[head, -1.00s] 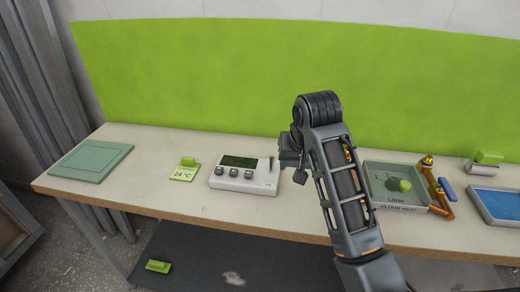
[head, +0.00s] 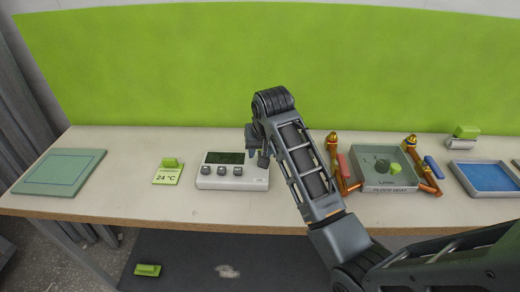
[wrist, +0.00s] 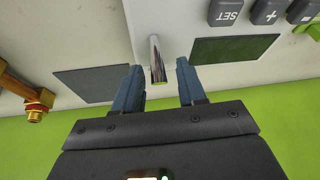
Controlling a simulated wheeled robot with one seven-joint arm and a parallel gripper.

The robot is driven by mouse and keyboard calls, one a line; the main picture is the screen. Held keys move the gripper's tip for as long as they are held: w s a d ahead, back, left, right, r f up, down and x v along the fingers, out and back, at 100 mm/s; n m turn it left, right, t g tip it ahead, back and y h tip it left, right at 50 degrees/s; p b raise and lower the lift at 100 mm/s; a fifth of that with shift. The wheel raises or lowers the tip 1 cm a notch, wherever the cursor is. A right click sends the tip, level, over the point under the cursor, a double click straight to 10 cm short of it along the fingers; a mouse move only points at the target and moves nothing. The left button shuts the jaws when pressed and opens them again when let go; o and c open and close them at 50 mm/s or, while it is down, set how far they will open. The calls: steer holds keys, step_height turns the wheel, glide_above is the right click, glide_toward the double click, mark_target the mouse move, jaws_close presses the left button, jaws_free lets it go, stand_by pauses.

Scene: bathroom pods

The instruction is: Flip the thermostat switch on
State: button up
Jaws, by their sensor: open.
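The thermostat (head: 232,183) is a white box on the bench, with a dark green display and several grey buttons. Its switch is a shiny metal lever (wrist: 155,50), seen close up in the wrist view beside the display (wrist: 232,49). My gripper (head: 257,152) is over the thermostat's right end in the head view and hides the lever there. In the wrist view my gripper (wrist: 159,66) is open, with one finger on each side of the lever and visible gaps. Whether the lever is on or off cannot be told.
A green 24 °C card (head: 166,177) stands left of the thermostat, and a green mat (head: 60,172) lies further left. Right are copper pipe fittings (head: 334,160), a floor heat box (head: 390,189) and a blue tray (head: 487,177). A green panel (head: 200,70) backs the bench.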

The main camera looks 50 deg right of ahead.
steer(key=shift+f, duration=0.2)
steer(key=shift+c, duration=0.4)
jaws_close()
